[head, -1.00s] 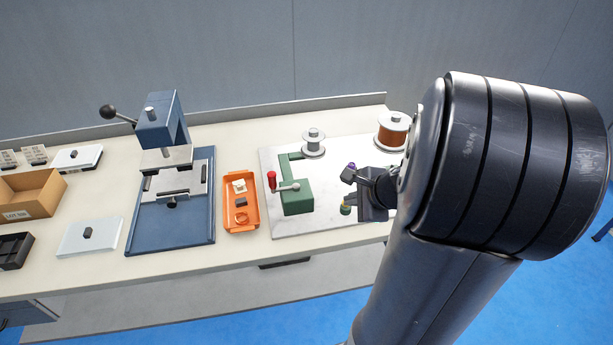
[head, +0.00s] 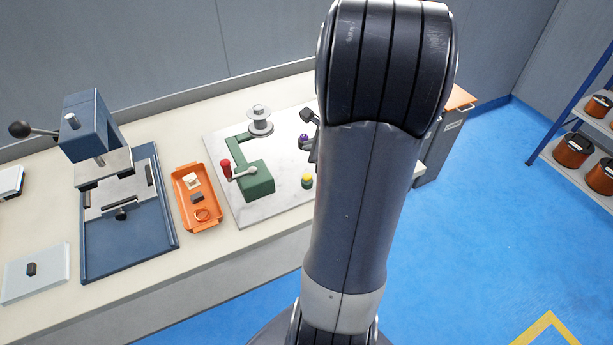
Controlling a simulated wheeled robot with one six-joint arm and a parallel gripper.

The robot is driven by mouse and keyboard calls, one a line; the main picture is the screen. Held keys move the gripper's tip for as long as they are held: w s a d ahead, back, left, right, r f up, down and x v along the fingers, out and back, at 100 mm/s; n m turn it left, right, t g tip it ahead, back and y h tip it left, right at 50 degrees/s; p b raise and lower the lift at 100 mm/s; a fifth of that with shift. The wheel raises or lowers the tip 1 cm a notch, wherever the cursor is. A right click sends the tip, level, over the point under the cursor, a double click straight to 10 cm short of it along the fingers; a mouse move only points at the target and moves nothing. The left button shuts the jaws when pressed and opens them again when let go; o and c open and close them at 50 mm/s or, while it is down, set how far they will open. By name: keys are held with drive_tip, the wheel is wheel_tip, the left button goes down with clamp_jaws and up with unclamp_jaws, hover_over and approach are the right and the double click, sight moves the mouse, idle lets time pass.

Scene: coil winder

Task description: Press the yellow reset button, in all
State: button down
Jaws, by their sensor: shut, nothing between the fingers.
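The yellow reset button (head: 307,181) is a small yellow cap on a dark green base. It stands on the pale plate of the winder, right of the green winder body (head: 257,183), and is fully in view just left of my arm. My gripper (head: 310,118) is mostly hidden behind my arm. Only some dark parts of it show, above and behind the button in the picture and apart from it. It is shut and empty. A purple knob (head: 303,138) shows beside these dark parts.
The winder's red-handled crank (head: 226,168) and a metal spool (head: 260,121) stand left of the button. An orange tray (head: 183,214) with small parts and a blue press (head: 85,135) are further left. A shelf (head: 575,170) with copper spools stands at the right.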

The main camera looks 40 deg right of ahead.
sight(310, 178)
drive_tip(key=shift+f+b, duration=3.55)
drive_tip(key=shift+f, duration=0.6)
drive_tip(key=shift+f, duration=0.1)
drive_tip(key=shift+f+b, duration=0.3)
drive_tip(key=shift+b, duration=0.2)
drive_tip(key=shift+f+b, duration=0.55)
drive_tip(key=shift+b, duration=0.05)
drive_tip(key=shift+r, duration=0.15)
drive_tip(key=shift+r+p, duration=0.8)
drive_tip(key=shift+r, duration=0.05)
wheel_tip(310, 178, up, 5)
drive_tip(key=p, duration=0.4)
